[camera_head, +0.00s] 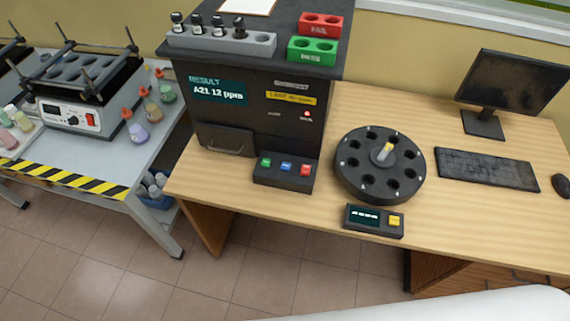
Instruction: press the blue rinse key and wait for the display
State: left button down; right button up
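The blue key (286,167) sits between a green key (266,163) and a red key (305,170) on a small dark key box (284,182). The box stands on the wooden desk, in front of a large black analyser (240,130). The analyser's display (219,93) is lit and reads "RESULT" and what looks like "A21 12 ppm". A yellow label strip (291,98) and a small red light (307,113) are to its right. Nothing touches the blue key. Neither of my grippers is in view.
A black carousel (352,187) holding one vial and a small readout with a yellow button (395,220) stand right of the key box. Red FAIL (320,30) and green PASS (311,57) racks top the analyser. A monitor (510,82) and keyboard (487,169) are further right.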

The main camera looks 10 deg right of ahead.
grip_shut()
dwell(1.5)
